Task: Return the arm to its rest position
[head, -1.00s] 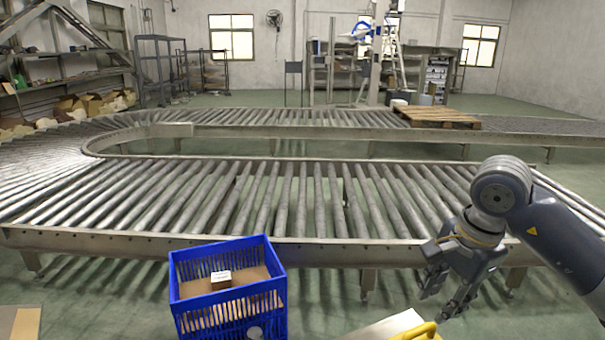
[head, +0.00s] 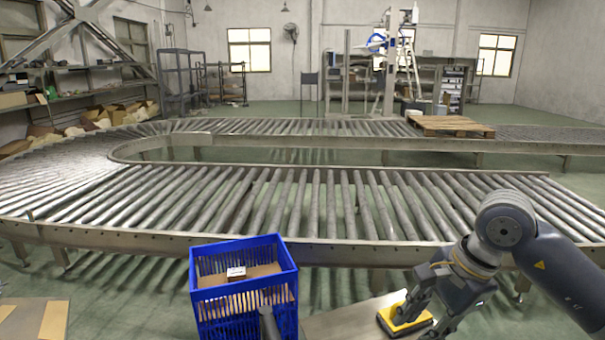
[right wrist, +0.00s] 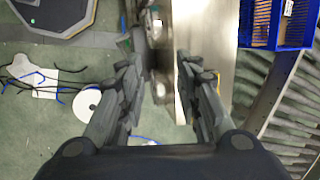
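My right arm comes in from the right in the head view. Its gripper (head: 422,318) hangs fingers down beside and partly in front of a yellow and black object (head: 392,324) on a light bench top (head: 340,322). I cannot tell whether they touch. In the right wrist view the two fingers (right wrist: 163,85) are spread apart, with nothing seen held between them. A bit of yellow (right wrist: 220,92) shows behind the right-hand finger. My left gripper is not identifiable in either view.
A blue crate (head: 245,307) stands left of the bench, with a small white box (head: 236,272) inside; the crate (right wrist: 290,47) also shows in the right wrist view. A roller conveyor (head: 300,205) runs behind. A white disc (right wrist: 88,103) and cables lie on the floor.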

